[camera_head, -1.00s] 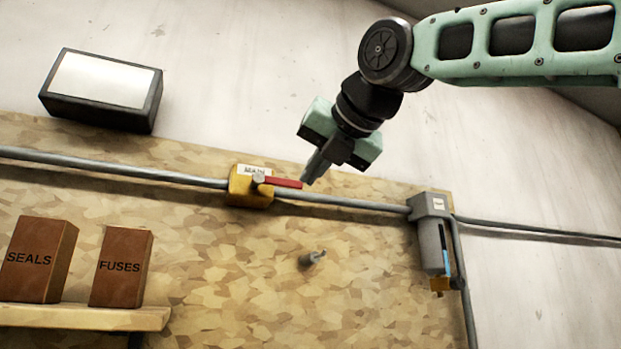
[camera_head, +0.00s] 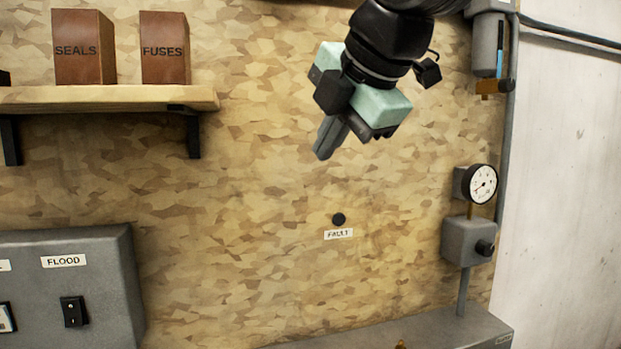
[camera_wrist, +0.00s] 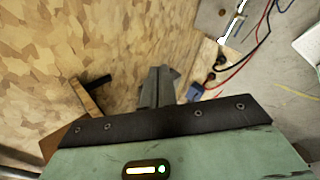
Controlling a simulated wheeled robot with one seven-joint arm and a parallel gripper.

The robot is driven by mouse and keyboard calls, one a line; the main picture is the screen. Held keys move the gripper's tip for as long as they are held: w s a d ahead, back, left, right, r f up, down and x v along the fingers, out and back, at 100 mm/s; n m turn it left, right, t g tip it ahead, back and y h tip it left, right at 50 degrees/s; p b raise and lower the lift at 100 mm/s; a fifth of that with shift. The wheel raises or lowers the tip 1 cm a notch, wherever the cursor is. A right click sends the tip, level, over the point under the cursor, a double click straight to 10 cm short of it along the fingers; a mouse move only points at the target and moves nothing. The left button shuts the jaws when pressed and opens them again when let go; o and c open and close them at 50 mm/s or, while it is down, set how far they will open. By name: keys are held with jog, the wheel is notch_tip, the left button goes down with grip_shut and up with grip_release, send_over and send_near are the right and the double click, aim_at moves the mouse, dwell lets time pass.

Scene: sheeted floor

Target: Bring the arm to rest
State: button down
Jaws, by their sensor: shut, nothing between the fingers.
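My gripper (camera_head: 325,150) is in the upper middle of the head view, pointing down and left in front of the wood-chip board. Its fingers are together with nothing between them. The fingers also show in the wrist view (camera_wrist: 158,88), closed and empty. The gripper looks clear of the board, the shelf and the gauge, though its exact distance from the board is hard to tell. My arm runs out of the top of the head view.
A shelf (camera_head: 100,98) at upper left holds boxes marked SEALS (camera_head: 84,46) and FUSES (camera_head: 165,47). A grey panel (camera_head: 70,245) with a FLOOD switch (camera_head: 74,311) is lower left. A gauge (camera_head: 482,184) is at right. A FAULT label (camera_head: 338,234) sits below my gripper.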

jog(key=s+d+f+m+g+h+b, duration=0.1)
jog(key=s+d+f+m+g, duration=0.15)
jog(key=f, duration=0.55)
jog(key=s+d+f+m+g, duration=0.1)
jog(key=s+f+m, duration=0.3)
jog(key=f, duration=0.4)
jog(key=s+d+f+m+g+h+b, duration=0.1)
jog(key=s+f+m, duration=0.3)
jog(key=f, duration=0.4)
jog(key=s+d+f+m+g+h, duration=0.1)
jog(key=s+d+f+m+g, duration=0.2)
jog(key=s+d+f+m, duration=0.4)
jog(key=s+f+m, duration=0.1)
jog(key=s+f, duration=0.2)
jog(key=f, duration=0.1)
jog(key=shift+s+d+f+h+b, duration=0.15)
jog(key=shift+d+f+h+b, duration=0.05)
jog(key=shift+h+b, duration=0.2)
